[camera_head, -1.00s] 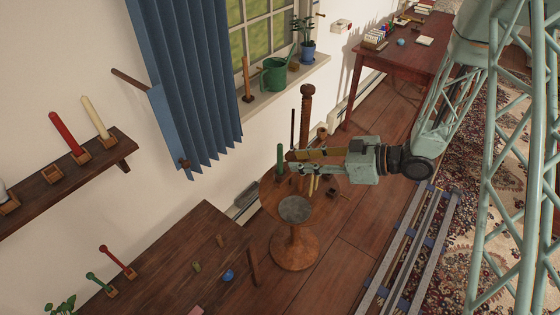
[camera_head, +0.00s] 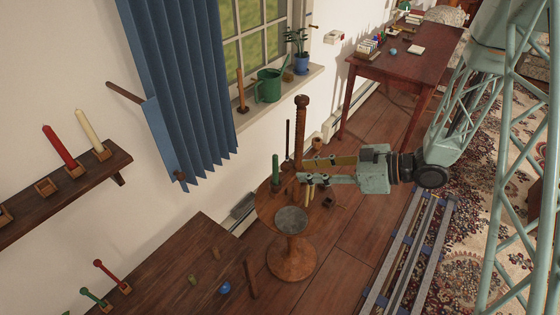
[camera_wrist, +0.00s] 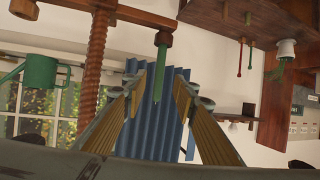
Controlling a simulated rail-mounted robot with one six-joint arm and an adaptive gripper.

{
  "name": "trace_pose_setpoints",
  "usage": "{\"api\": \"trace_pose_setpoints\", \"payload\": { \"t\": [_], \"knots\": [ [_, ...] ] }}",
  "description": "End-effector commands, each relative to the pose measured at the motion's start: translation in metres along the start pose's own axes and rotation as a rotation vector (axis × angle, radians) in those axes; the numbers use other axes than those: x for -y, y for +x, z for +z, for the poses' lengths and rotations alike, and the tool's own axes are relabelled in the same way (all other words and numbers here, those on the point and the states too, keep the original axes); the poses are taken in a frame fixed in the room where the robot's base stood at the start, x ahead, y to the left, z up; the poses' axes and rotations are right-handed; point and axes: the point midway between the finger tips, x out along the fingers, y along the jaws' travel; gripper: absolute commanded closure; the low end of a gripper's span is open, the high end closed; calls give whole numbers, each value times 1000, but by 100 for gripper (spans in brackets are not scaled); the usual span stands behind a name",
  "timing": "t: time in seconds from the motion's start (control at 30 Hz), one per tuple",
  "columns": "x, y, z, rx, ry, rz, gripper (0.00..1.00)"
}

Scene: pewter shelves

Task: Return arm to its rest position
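My gripper (camera_head: 302,170) is level above the round wooden side table (camera_head: 291,258) in the head view, its fingers pointing left. The two fingers are apart and nothing is between them. In the wrist view, which is upside down, there is a clear gap between the fingertips (camera_wrist: 160,82), with the blue curtain behind. A green candle (camera_head: 275,168) stands upright on the table, left of the fingertips. It also shows beyond the fingertips in the wrist view (camera_wrist: 162,42). A tall wooden screw post (camera_head: 301,130) rises behind the gripper.
A grey disc (camera_head: 291,220) lies on the side table's near part. A dark wooden table (camera_head: 180,265) is at lower left, and a wall shelf (camera_head: 75,195) holds candles. The windowsill carries a green watering can (camera_head: 268,86). A red-brown desk (camera_head: 408,68) stands at the back. Floor is open right of the side table.

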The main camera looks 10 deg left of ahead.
Motion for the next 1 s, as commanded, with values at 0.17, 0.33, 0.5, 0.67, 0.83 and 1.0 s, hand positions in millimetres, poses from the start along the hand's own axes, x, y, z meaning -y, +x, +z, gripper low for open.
{"api": "trace_pose_setpoints", "payload": {
  "t": [0.17, 0.33, 0.5, 0.67, 0.83, 1.0],
  "knots": [
    [0, 0, 0, 0, 0, 1, 74],
    [-4, -2, -1, 11, -4, 12, 74],
    [-15, -8, -4, 47, -15, 47, 74],
    [-33, -20, -8, 104, -30, 107, 74],
    [-55, -38, -14, 176, -41, 183, 74],
    [-75, -59, -20, 244, -46, 259, 74]
  ]
}}
